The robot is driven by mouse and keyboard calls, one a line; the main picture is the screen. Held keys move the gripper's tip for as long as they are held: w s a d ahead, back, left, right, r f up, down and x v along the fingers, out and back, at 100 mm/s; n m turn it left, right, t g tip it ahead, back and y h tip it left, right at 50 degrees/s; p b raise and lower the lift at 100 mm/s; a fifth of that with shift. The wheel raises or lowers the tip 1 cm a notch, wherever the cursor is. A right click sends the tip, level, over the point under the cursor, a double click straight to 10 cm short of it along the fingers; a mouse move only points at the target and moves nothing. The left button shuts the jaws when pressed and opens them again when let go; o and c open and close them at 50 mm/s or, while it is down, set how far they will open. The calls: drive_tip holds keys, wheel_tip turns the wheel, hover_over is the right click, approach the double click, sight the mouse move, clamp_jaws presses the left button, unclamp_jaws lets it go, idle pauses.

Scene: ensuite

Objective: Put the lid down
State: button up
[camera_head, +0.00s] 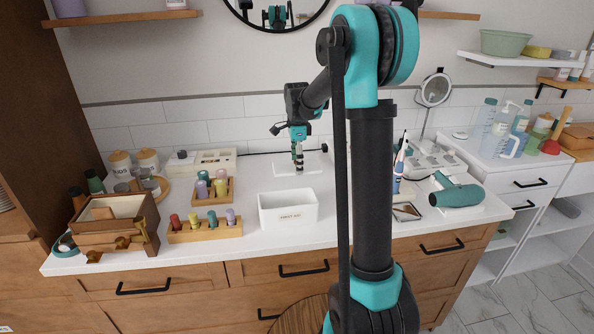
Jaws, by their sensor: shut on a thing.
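A white open box (289,215) with a small label stands near the front middle of the counter. A flat white lid-like plate (286,183) is behind it. My gripper (299,169) points down at this plate and is shut on it, seen from afar. The grip itself is small and partly hidden by the fingers. The plate looks level. I cannot tell whether it touches the counter or hangs just above it.
Wooden racks of coloured bottles (206,231) and an open wooden box (108,222) stand on the left. A teal hair dryer (457,193) and a round mirror (436,89) are on the right. My arm hides part of the counter.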

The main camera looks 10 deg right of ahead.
drive_tip(key=shift+f, duration=1.6)
drive_tip(key=shift+f, duration=0.1)
drive_tip(key=o, duration=1.1)
wheel_tip(320, 180, up, 12)
drive_tip(key=shift+r, duration=0.15)
